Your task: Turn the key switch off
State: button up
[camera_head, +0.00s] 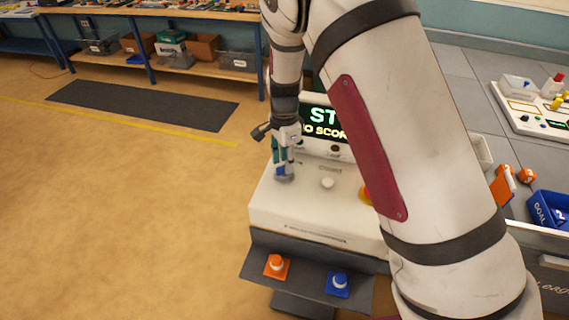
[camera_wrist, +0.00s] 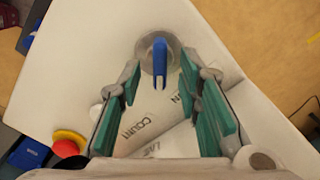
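The key switch (camera_wrist: 159,60) is a round grey disc with a blue key standing in it, near an edge of the white console top in the wrist view. In the head view the switch (camera_head: 284,177) shows at the left part of the console, directly under my gripper (camera_head: 281,158). In the wrist view my gripper (camera_wrist: 159,78) is open, with one teal finger on each side of the blue key. A visible gap separates each finger from the key. The key's slotted end points toward my palm in the picture. Its height relative to the fingertips is hard to tell.
The white console (camera_head: 305,222) also carries a white knob (camera_head: 327,183) and a red-and-yellow button (camera_head: 365,194), partly behind my arm. A display (camera_head: 323,120) stands behind. An orange button (camera_head: 277,265) and blue button (camera_head: 338,283) sit on the front shelf. Floor to the left is clear.

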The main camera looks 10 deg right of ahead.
jog(key=shift+f, duration=0.9)
grip_shut()
